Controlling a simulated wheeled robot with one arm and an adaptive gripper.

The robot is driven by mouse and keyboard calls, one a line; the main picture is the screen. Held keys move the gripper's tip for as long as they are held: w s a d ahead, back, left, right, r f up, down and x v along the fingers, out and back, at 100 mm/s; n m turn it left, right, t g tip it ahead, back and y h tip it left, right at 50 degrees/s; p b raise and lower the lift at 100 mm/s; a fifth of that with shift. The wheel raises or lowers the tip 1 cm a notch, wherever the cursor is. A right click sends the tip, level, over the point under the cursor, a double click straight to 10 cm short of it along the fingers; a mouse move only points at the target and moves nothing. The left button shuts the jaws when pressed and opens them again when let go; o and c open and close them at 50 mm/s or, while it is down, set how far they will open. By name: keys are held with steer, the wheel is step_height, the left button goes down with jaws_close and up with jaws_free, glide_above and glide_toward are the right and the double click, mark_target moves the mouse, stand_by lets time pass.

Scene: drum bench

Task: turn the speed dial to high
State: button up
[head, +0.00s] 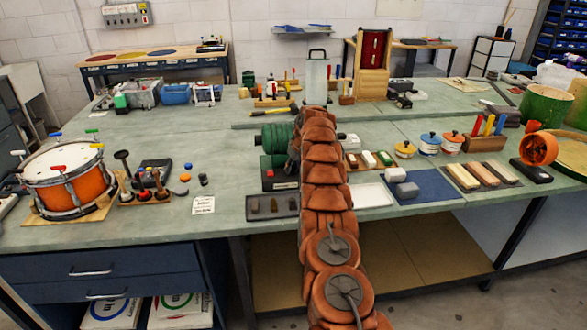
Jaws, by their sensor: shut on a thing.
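The green ribbed machine (276,138) stands mid-bench, just left of my arm. Its dark green base (284,166) has a small red part (268,173) on its front left and a pale label strip below. The speed dial does not show; my arm covers the right part of this machine. My gripper (294,152) is mostly hidden by the arm, and only a dark bit shows against the machine's right side. It is shut at the machine's front, where the dial appears to be. The fingertips and the dial's setting are hidden.
A dark tray (272,207) with small pieces lies in front of the machine. A white card (203,205) and an orange drum (66,187) are to the left. A blue mat (425,187) and an orange fan (538,149) are to the right.

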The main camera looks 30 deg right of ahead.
steer(key=shift+f+m+b, duration=0.15)
steer(key=shift+m+b, duration=0.4)
steer(key=shift+m, duration=0.05)
steer(key=shift+a+f+m+h+b, duration=0.15)
steer(key=shift+m+h+b, duration=0.45)
steer(key=shift+m, duration=0.3)
steer(key=m+h, duration=0.1)
steer(key=m, duration=0.1)
steer(key=shift+m+g+b, duration=0.3)
steer(key=shift+b, duration=0.1)
steer(key=m, duration=0.1)
steer(key=m+h, duration=0.1)
steer(key=m, duration=0.1)
steer(key=shift+r+g+p, duration=0.3)
steer(key=shift+r, duration=0.05)
steer(key=shift+m+p, duration=0.45)
steer(key=shift+m, duration=0.25)
steer(key=shift+f+m+g+h+p, duration=0.1)
steer(key=shift+m+g+h+p, duration=0.2)
steer(key=shift+m, duration=0.1)
steer(key=o, duration=1.1)
steer(key=shift+o, duration=0.2)
